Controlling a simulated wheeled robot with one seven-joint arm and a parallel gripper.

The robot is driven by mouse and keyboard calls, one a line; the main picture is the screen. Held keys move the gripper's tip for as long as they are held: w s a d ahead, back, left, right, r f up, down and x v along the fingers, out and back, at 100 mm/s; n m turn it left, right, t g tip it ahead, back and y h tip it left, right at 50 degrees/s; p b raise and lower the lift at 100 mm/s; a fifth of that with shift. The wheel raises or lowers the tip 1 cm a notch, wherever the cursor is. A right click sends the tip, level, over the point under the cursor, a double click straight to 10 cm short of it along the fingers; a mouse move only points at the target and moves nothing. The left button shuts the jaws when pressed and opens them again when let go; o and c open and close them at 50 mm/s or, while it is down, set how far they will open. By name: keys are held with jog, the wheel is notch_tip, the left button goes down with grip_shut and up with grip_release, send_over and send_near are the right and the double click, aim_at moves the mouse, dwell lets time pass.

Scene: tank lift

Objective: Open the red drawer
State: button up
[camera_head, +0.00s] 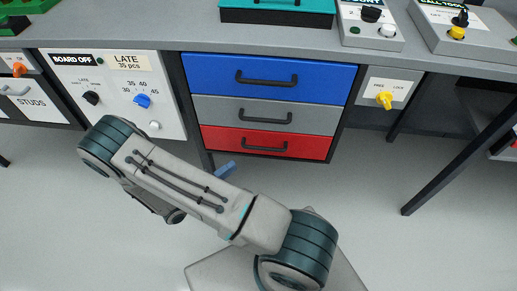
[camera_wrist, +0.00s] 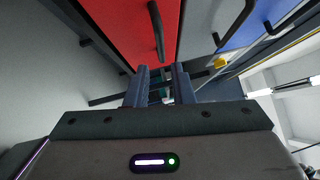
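The red drawer (camera_head: 312,147) is the lowest of three stacked drawers and looks shut, its front in line with the others. Its black bar handle (camera_head: 264,146) is clear of my gripper. My gripper (camera_head: 226,169) shows as blue fingers just below and left of the red drawer; my arm hides most of it. In the wrist view the red front (camera_wrist: 118,28) and handle (camera_wrist: 157,32) lie just ahead of my two fingers (camera_wrist: 161,82), which stand apart with nothing visible held between them. The handle lines up with the gap but appears beyond the fingertips.
A grey drawer (camera_head: 214,109) and a blue drawer (camera_head: 215,76) sit above the red one. Dark table legs (camera_head: 190,112) flank the drawer stack. A control panel (camera_head: 112,78) is at left and a yellow knob panel (camera_head: 392,84) at right. The floor (camera_head: 400,245) at right is clear.

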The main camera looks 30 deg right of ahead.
aim_at(258, 147)
jog(key=b+x, duration=0.1)
jog(key=x, duration=1.1)
jog(key=shift+s+d, duration=0.1)
jog(key=shift+d, duration=0.1)
jog(key=shift+a, duration=0.1)
grip_shut()
